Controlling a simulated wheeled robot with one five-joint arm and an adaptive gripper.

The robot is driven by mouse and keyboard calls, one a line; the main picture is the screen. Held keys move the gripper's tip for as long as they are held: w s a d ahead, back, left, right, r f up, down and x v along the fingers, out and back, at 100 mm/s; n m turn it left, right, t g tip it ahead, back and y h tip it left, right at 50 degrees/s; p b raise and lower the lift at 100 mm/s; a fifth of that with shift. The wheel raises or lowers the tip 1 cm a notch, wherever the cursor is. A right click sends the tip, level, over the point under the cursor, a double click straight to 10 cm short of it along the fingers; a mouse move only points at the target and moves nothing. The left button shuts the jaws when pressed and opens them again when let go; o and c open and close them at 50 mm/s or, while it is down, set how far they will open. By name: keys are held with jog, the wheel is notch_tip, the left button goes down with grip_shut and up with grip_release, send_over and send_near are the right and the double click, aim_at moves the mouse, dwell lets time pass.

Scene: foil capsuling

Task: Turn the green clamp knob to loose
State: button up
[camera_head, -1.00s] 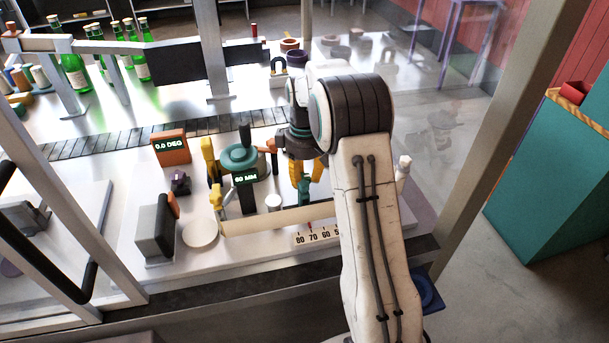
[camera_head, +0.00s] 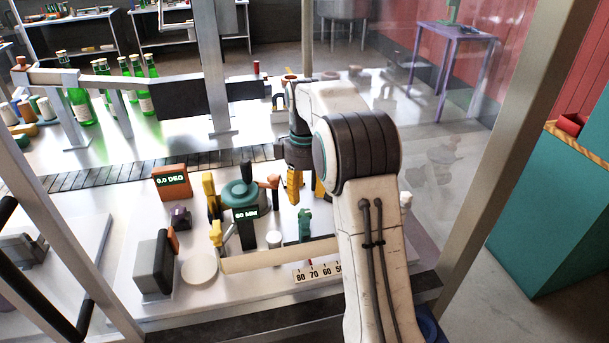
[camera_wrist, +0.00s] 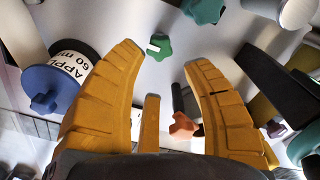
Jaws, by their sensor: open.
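A green lobed knob (camera_wrist: 158,46) with a white mark shows ahead of my fingertips in the wrist view. A second green piece (camera_wrist: 203,10) is at the top edge there. In the head view a small green fixture (camera_head: 304,222) stands on the white bench, just in front of and below my gripper (camera_head: 305,196); I cannot tell which green part of it is the clamp knob. My gripper's yellow fingers (camera_wrist: 163,57) are spread wide with nothing between them. No contact with the knob is visible.
A blue knob (camera_wrist: 45,88) beside an "APPLY 60 mm" label is left in the wrist view. An orange knob (camera_wrist: 184,127) is near the right finger. A teal round unit (camera_head: 240,194), an orange display (camera_head: 171,182) and a number scale (camera_head: 318,272) are on the bench.

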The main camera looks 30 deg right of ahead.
aim_at(304, 213)
notch_tip(304, 213, up, 5)
jog(key=shift+f, duration=0.1)
dwell(0.7)
jog(key=s+a+r+m+t, duration=0.1)
jog(key=s+a+r, duration=0.25)
jog(key=s, duration=0.35)
jog(key=s+a+r+m+t, duration=0.15)
jog(key=s+a, duration=0.25)
jog(key=s, duration=0.4)
jog(key=s+a+f+m+t, duration=0.1)
jog(key=s+f, duration=0.1)
jog(key=s, duration=0.4)
jog(key=s+a+f+m, duration=0.1)
jog(key=s+f, duration=0.2)
jog(key=s, duration=0.4)
jog(key=shift+s+a+f+t, duration=0.15)
jog(key=shift+a+f+t, duration=0.2)
jog(key=shift+a, duration=0.05)
jog(key=shift+m, duration=0.25)
